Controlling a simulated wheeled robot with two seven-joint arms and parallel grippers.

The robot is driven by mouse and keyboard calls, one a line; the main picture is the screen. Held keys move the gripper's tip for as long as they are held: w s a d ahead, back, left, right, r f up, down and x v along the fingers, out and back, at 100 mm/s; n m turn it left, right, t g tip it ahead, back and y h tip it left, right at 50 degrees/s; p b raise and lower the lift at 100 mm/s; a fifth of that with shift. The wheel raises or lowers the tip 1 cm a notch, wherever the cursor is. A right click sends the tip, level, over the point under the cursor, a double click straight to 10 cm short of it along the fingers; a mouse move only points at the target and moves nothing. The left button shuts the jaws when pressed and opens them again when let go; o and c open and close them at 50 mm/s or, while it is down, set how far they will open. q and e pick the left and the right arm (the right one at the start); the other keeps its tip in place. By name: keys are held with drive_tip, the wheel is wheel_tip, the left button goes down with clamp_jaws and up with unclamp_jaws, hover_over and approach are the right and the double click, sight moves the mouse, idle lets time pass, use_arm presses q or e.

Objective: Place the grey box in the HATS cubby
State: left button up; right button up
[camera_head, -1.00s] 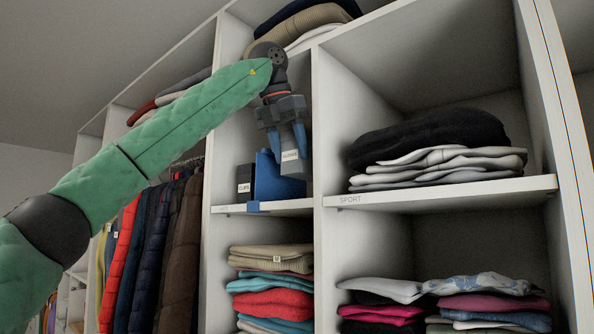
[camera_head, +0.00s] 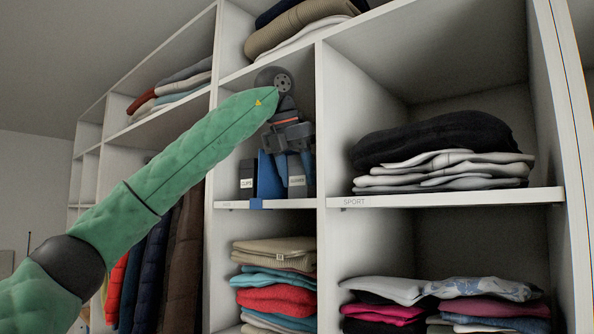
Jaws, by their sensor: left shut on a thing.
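That cubby's shelf edge (camera_head: 232,205) carries a faint label that is too small to read surely. My left gripper (camera_head: 297,178) reaches in from above and is shut on the grey box, its blue fingers at the box's sides. The box is upright and low, close to the shelf; whether it touches is hard to tell. My right gripper is not in view.
A dark box labelled CLIPS (camera_head: 247,178) stands left of the divider. An upright panel (camera_head: 321,150) separates this cubby from the SPORT cubby (camera_head: 400,202) with folded clothes (camera_head: 440,150). Folded clothes (camera_head: 275,285) fill the cubby below; coats hang to the left.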

use_arm(q)
drive_tip(key=shift+s, duration=0.2)
drive_tip(key=o, duration=1.1)
drive_tip(key=shift+w, duration=0.15)
drive_tip(key=shift+r, duration=0.1)
drive_tip(key=shift+s+a+r+b, duration=0.15)
drive_tip(key=shift+s+r+b, duration=0.1)
drive_tip(key=shift+r+b, duration=0.25)
drive_tip(key=b+v, duration=0.2)
drive_tip(key=v, duration=0.4)
drive_tip(key=shift+r, duration=0.15)
drive_tip(key=shift+s, duration=0.1)
